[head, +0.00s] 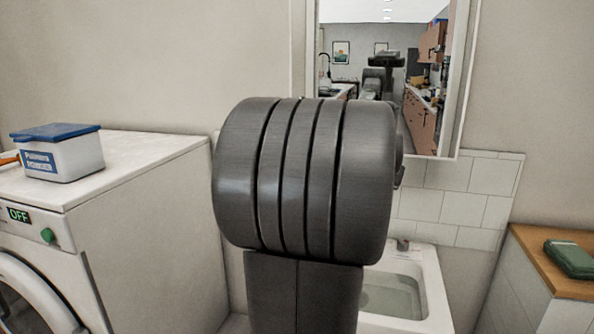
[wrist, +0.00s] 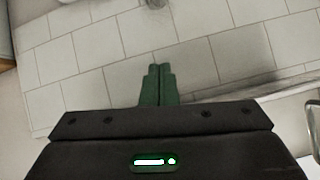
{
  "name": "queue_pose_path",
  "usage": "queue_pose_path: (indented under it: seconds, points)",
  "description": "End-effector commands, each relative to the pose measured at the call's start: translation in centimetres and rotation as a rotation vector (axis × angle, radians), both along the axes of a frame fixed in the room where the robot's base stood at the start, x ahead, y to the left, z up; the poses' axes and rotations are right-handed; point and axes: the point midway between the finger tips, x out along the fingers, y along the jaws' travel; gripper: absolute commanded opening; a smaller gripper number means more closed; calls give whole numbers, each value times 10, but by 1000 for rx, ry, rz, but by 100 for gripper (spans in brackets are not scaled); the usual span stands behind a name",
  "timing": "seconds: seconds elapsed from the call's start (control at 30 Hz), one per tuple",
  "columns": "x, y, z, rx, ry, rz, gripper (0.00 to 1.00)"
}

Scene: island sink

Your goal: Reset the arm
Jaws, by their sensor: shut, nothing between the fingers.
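My gripper (wrist: 158,72) shows in the wrist view, its two green fingers pressed together, shut and empty. White wall tiles lie beyond the fingertips in that view. In the head view my dark grey arm (head: 305,180) stands upright in the middle of the picture and covers much of the scene behind it. The gripper itself is hidden in the head view.
A white washing machine (head: 130,225) with a blue-lidded powder box (head: 62,155) on top stands at left. A sink (head: 405,290) is behind the arm, below a mirror (head: 430,120). A wooden-topped cabinet (head: 560,270) with a green item (head: 570,257) is at right.

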Motion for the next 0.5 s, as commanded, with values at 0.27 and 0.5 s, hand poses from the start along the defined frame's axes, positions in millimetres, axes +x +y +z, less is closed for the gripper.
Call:
queue_pose_path:
  seconds: [0.27, 0.5]
  points:
    - [-7, 1, 4, 0, 2, 0, 0]
    - [-7, 2, 4, 1, 2, 0, 0]
